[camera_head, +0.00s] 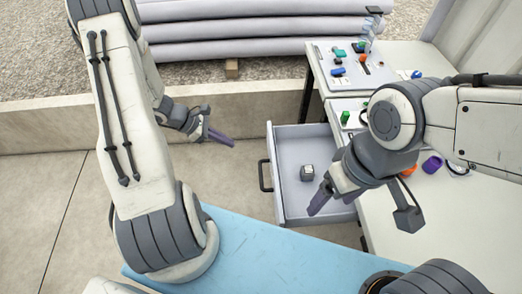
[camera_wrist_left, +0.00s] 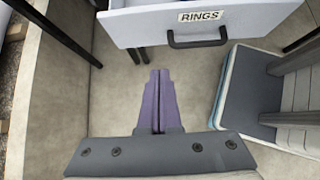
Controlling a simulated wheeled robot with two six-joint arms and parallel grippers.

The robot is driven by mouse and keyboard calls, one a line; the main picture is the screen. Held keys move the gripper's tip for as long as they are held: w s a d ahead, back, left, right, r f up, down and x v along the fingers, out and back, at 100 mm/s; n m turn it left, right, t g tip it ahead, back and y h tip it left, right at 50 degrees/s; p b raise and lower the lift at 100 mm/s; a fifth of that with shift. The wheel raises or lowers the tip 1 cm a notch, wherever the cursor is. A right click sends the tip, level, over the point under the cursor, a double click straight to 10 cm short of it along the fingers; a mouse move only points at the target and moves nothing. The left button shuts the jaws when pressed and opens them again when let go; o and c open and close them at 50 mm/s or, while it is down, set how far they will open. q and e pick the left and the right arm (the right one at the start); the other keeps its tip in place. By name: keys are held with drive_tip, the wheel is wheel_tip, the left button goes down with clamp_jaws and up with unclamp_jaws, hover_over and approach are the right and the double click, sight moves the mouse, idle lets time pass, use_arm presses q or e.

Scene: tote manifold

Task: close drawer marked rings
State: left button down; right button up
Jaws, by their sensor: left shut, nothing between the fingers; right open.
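In the left wrist view the drawer front (camera_wrist_left: 255,17) carries a RINGS label (camera_wrist_left: 201,15) above the handle (camera_wrist_left: 197,38). My left gripper (camera_head: 232,143) is shut and empty, to the left of the drawer front and apart from the handle; its closed fingers (camera_wrist_left: 159,82) show below the drawer. My right gripper (camera_head: 316,203) is open above the drawer's near right part and hides some of it.
A white workbench (camera_head: 398,228) with several small coloured parts runs along the right. A blue surface (camera_head: 255,255) lies in front. Grey pipes (camera_head: 225,27) lie behind a low concrete wall (camera_head: 70,124). The floor (camera_head: 85,210) left of the drawer is clear.

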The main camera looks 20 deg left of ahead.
use_arm(q)
drive_tip(key=d+r+p+x, duration=0.1)
drive_tip(key=d+r+x, duration=0.1)
drive_tip(key=x, duration=1)
drive_tip(key=shift+w+d+f, duration=0.2)
drive_tip(key=shift+w+f, duration=0.05)
drive_tip(key=shift+w, duration=0.15)
